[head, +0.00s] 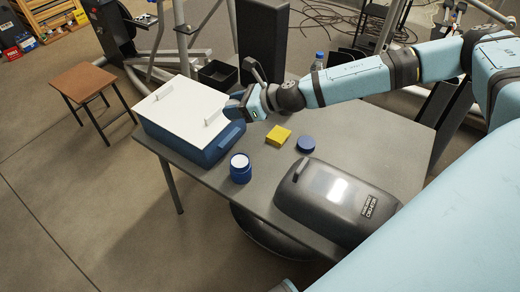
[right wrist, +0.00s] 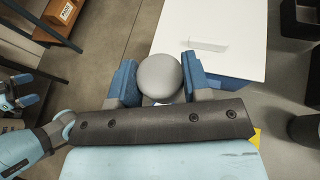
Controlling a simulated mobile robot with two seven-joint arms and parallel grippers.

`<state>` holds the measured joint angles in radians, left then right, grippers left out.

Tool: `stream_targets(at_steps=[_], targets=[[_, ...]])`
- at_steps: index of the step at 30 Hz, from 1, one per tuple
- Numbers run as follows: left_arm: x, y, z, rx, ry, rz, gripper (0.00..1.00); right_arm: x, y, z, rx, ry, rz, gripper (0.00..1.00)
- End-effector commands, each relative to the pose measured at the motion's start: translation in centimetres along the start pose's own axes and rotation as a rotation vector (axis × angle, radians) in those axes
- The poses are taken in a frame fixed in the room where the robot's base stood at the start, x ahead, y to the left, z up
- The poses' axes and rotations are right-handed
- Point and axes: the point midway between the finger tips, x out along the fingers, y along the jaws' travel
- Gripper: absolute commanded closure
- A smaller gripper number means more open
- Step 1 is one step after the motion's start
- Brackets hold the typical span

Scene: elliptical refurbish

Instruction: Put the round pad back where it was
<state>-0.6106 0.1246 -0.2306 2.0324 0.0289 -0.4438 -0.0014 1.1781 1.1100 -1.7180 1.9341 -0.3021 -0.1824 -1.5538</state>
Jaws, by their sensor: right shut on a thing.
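My right gripper (head: 235,108) is above the right end of the white-topped blue box (head: 180,100). In the right wrist view its two blue fingers (right wrist: 160,85) are shut on a smooth grey round pad (right wrist: 160,76), with one finger on each side. In the head view the pad is too small and covered to make out clearly. My left gripper (right wrist: 22,90) shows at the left edge of the right wrist view, its fingers apart and empty. The head view does not show it.
On the grey table (head: 400,160) are a blue jar with a white top (head: 240,170), a yellow block (head: 278,136), a blue disc (head: 305,144) and a dark domed case (head: 335,195). A black open bin (head: 217,75) and a bottle (head: 319,61) stand farther back.

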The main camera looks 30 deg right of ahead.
Motion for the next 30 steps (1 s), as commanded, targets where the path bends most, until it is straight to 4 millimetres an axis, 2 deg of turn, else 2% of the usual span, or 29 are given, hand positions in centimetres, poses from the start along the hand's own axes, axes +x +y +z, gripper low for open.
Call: stream_targets(at_steps=[17,30], targets=[[1.4,0.0,1.8,-0.009,-0.004,0.003,0.0,-1.0,-3.6,-3.7,-0.034,0.002,0.089,0.77],[2.4,0.1,3.1,-0.017,-0.012,0.007,0.0,-2.8,-7.0,-6.5,-0.056,0.004,0.135,0.77]])
